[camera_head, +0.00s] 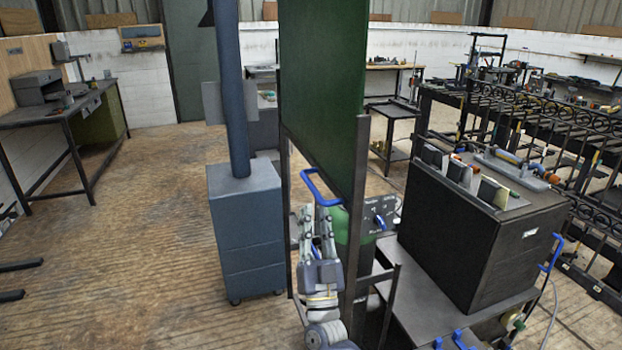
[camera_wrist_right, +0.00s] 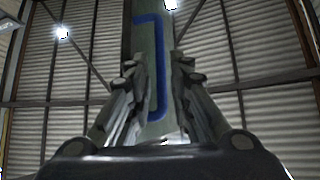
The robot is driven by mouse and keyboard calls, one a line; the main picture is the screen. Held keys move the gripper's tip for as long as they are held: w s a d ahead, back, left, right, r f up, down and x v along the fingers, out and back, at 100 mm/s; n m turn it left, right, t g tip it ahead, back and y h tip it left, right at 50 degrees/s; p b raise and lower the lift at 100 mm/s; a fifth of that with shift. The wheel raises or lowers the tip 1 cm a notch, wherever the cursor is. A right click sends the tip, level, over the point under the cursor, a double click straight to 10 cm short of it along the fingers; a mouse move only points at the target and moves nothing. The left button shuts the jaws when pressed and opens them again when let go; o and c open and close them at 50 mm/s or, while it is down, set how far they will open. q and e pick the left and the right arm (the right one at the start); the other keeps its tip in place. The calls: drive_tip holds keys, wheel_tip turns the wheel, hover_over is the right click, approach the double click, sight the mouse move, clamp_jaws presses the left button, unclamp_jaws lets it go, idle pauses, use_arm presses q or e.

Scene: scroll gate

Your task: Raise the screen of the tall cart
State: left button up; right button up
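The tall cart has a dark green screen (camera_head: 325,85) standing upright between dark posts. A blue handle (camera_head: 318,190) sticks out at the screen's lower edge. My right gripper (camera_head: 315,212) is just below the handle with its fingers pointing up. In the right wrist view, my right gripper (camera_wrist_right: 156,65) is open, its two fingertips apart. The blue handle (camera_wrist_right: 160,65) shows between and beyond the fingers there; I cannot tell whether they touch it. My left gripper is not in view.
A blue-grey cabinet (camera_head: 245,235) with a thick pole stands left of the screen. A black box (camera_head: 465,230) on a low cart stands to the right. A workbench (camera_head: 60,115) is at the far left. The wooden floor (camera_head: 150,230) between is clear.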

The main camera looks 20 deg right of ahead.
sight(311, 183)
drive_tip(key=p+x, duration=0.1)
drive_tip(key=x, duration=0.6)
drive_tip(key=shift+w+p, duration=0.2)
drive_tip(key=shift+p, duration=0.2)
drive_tip(key=shift+r, duration=0.1)
clamp_jaws()
